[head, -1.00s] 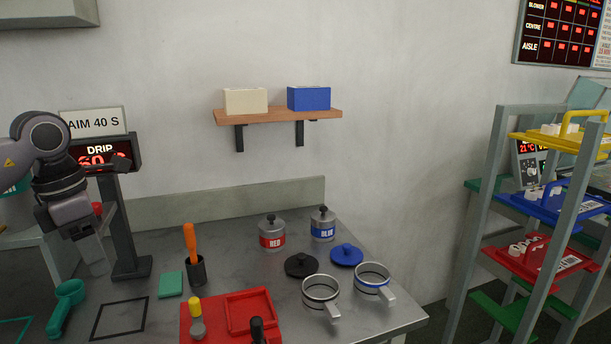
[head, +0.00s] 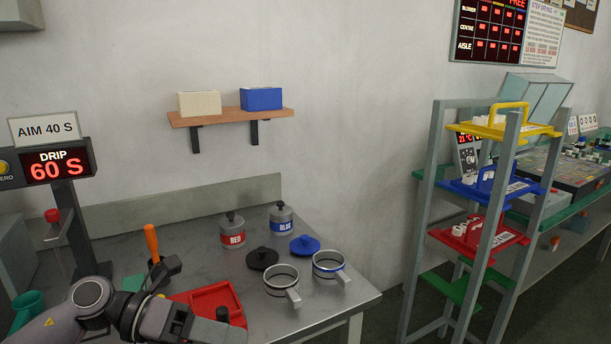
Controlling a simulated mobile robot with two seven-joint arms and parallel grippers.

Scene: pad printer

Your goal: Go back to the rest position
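My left arm comes in from the bottom left and lies low across the front of the grey bench (head: 335,305). Its gripper (head: 232,335) is at the bottom edge, over the front of the red tray (head: 213,297). The fingers are too small and cut off to tell whether they are open or shut. My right gripper is not in view.
Red can (head: 232,235), blue can (head: 281,221), black lid (head: 262,258), blue lid (head: 305,245) and two handled rings (head: 281,281) (head: 328,265) stand on the bench. The drip display (head: 58,165) reads 60 S. A rack (head: 435,200) with yellow, blue and red trays stands right.

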